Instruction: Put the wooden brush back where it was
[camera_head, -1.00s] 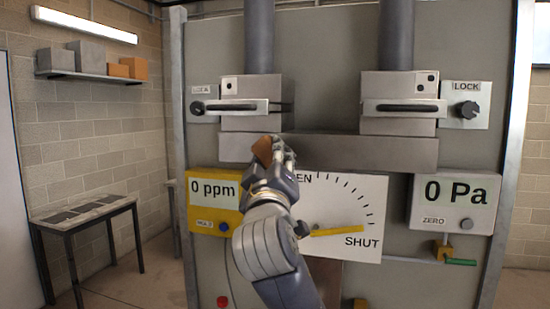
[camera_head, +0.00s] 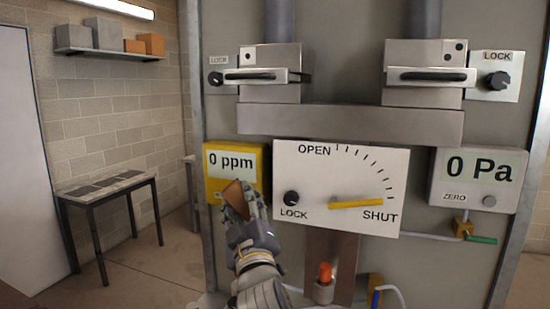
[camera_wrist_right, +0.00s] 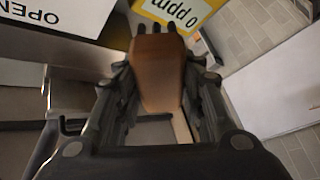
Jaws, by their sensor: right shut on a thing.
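The wooden brush (camera_wrist_right: 157,72) is a brown wooden block between the fingers of my right gripper (camera_wrist_right: 160,95) in the right wrist view. Dark stubs show at its far end. In the head view, my right gripper (camera_head: 243,208) is shut on the brush (camera_head: 236,194), in front of the lower part of the yellow 0 ppm meter. It is left of the OPEN/SHUT dial panel. The gripper covers part of the meter's lower edge. My left gripper is not in view.
The white dial panel (camera_head: 342,163) has a yellow pointer at SHUT. The yellow meter (camera_head: 213,149) is to its left and the 0 Pa gauge (camera_head: 476,180) to its right. A metal ledge (camera_head: 350,124) runs above. A small table (camera_head: 108,184) stands at left. An orange-topped item (camera_head: 324,287) sits low.

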